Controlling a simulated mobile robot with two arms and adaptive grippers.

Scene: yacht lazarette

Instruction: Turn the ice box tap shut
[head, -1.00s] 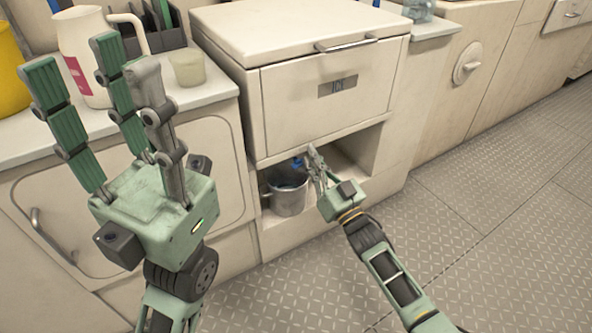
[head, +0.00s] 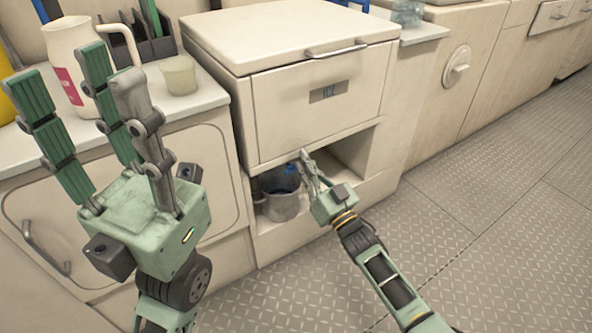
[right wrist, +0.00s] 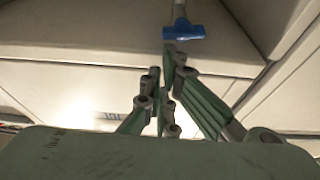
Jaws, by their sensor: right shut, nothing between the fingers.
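The ice box (head: 318,100) is a cream cabinet with an ICE label, a lid and an open recess below. Its blue tap (head: 289,169) shows just above a grey metal bucket (head: 281,204) in the recess. In the right wrist view the tap (right wrist: 183,32) is a blue T-shaped handle on a pale pipe, beyond my fingertips. My right gripper (head: 308,160) is at the recess opening, right of the tap, its fingers shut and empty; it also shows in the right wrist view (right wrist: 168,70). My left gripper (head: 75,75) is raised at the left, fingers spread open and empty.
A white jug (head: 85,65), a pale cup (head: 179,75) and a dark rack (head: 150,46) stand on the left counter. The patterned floor (head: 480,210) at the right is clear.

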